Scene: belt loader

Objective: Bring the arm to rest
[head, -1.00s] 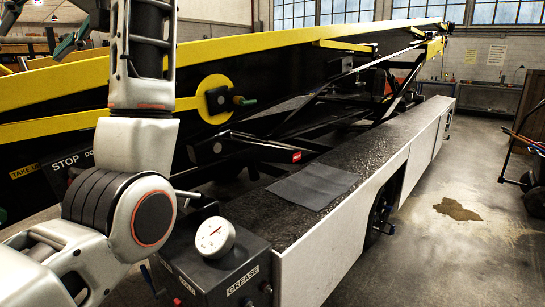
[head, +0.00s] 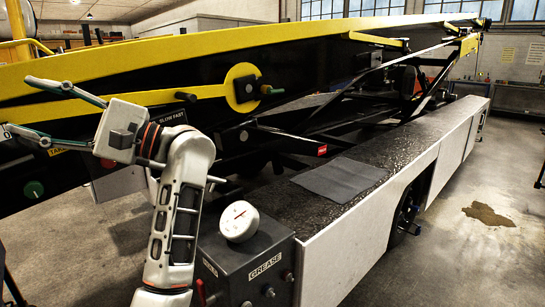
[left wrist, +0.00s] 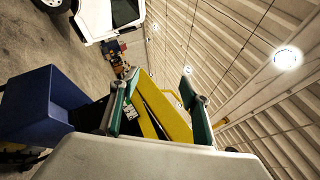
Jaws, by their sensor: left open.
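My left arm rises from the bottom of the head view and bends at the wrist. My left gripper (head: 22,104) points left in front of the belt loader's black and yellow side (head: 120,92). Its two fingers are spread wide with nothing between them. In the left wrist view the open fingers (left wrist: 161,74) also stand apart, with a yellow beam showing behind them. I cannot tell how far the gripper is from the loader's side. My right gripper is not in view.
A grey box labelled GREASE (head: 245,262) carries a round white gauge (head: 239,221) just right of my arm. A dark mat (head: 340,179) lies on the loader's deck. Open floor with a brown stain (head: 488,215) is on the right. A white vehicle (left wrist: 108,15) shows in the wrist view.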

